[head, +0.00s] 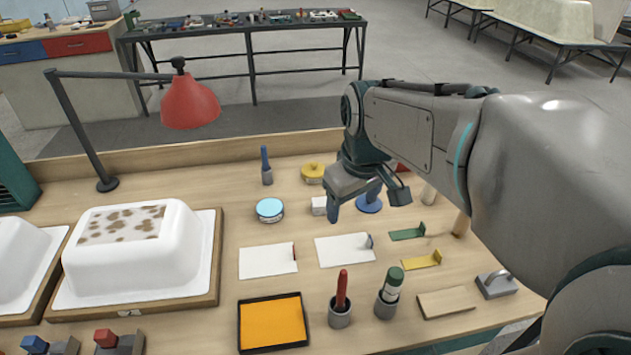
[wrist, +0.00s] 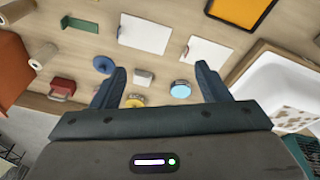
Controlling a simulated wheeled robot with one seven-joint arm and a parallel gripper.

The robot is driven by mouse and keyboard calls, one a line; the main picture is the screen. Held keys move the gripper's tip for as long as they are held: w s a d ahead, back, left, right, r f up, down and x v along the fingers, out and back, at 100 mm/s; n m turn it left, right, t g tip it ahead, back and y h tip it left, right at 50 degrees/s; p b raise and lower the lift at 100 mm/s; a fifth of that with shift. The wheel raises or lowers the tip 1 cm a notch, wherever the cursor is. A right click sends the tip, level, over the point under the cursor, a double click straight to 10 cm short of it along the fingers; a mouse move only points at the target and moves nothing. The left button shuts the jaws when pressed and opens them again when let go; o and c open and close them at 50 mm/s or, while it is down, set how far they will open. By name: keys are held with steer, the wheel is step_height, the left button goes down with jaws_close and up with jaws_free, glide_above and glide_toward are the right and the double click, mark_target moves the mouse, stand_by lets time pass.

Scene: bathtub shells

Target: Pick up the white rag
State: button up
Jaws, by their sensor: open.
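A small white block-like piece (head: 319,205), which may be the folded white rag, lies on the wooden bench, right of a light-blue tin (head: 270,209). The wrist view shows this white piece (wrist: 143,77) between the lines of the two fingers, nearer the left one. My gripper (head: 353,200) is open and empty, pointing down above the bench close by the white piece. Its spread fingers also show in the wrist view (wrist: 161,68). A blue disc (head: 369,205) lies by the fingers, partly hidden by them in the head view. The gap from fingertips to bench is hard to judge.
A yellow tin (head: 313,172) and a blue-handled brush (head: 266,166) stand behind. Two white sheets (head: 267,261) (head: 345,249), an orange tray (head: 272,322) and red- and green-topped holders lie in front. A white tub shell (head: 137,250) and red lamp (head: 190,101) stand left.

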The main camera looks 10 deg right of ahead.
steer(key=w+f+n+g+b, duration=0.15)
steer(key=w+n, duration=0.25)
steer(key=w, duration=0.4)
steer(key=w+f+n+b, duration=0.2)
steer(key=w+f+n, duration=0.1)
steer(key=w, duration=0.6)
steer(key=n+b, duration=0.4)
steer(key=n, duration=0.2)
glide_above(323, 201)
step_height(323, 201, down, 10)
steer(key=shift+n+g, duration=0.3)
steer(key=shift+g, duration=0.15)
step_height(323, 201, down, 8)
steer(key=shift+a+r, duration=0.15)
steer(key=shift+f, duration=2.85)
steer(key=c, duration=1.1)
